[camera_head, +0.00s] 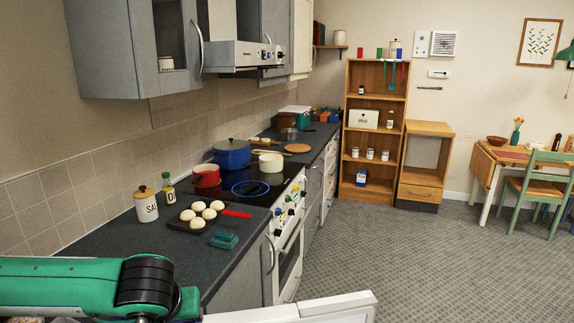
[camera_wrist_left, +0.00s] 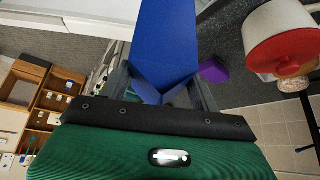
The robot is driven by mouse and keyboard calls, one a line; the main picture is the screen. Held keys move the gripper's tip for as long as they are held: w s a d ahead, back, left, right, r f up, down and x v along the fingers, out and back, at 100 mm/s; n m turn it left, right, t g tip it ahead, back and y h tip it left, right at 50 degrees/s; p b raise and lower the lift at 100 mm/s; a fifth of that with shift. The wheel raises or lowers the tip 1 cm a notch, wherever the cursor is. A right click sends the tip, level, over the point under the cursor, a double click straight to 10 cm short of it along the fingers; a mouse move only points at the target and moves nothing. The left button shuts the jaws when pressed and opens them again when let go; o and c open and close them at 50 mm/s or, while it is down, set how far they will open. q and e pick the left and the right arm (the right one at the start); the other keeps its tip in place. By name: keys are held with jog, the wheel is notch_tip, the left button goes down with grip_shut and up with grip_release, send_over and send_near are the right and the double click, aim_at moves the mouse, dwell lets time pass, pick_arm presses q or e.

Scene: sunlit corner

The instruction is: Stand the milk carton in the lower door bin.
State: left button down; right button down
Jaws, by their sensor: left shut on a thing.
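In the left wrist view, my left gripper (camera_wrist_left: 163,92) is shut on a blue carton (camera_wrist_left: 168,35), which looks like the milk carton. The carton sticks out past the fingers, and its folded end lies between them. In the head view, my green left arm comes in at the bottom left; its gripper and the carton are out of sight there. A white door-like edge (camera_head: 300,308) shows at the bottom middle. It may be the fridge door; no lower door bin can be made out. My right gripper is in neither view.
Pots stand on the hob behind. The carpet (camera_head: 400,265) to the right is clear.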

pick_arm(q)
notch_tip(320, 180, down, 6)
jog(key=s+m+h, duration=0.1)
jog(key=m, duration=0.1)
jog(key=shift+s, duration=0.4)
jog(key=shift+a+r, duration=0.1)
jog(key=shift+r, duration=0.1)
jog(key=shift+f, duration=0.1)
dwell(2.4)
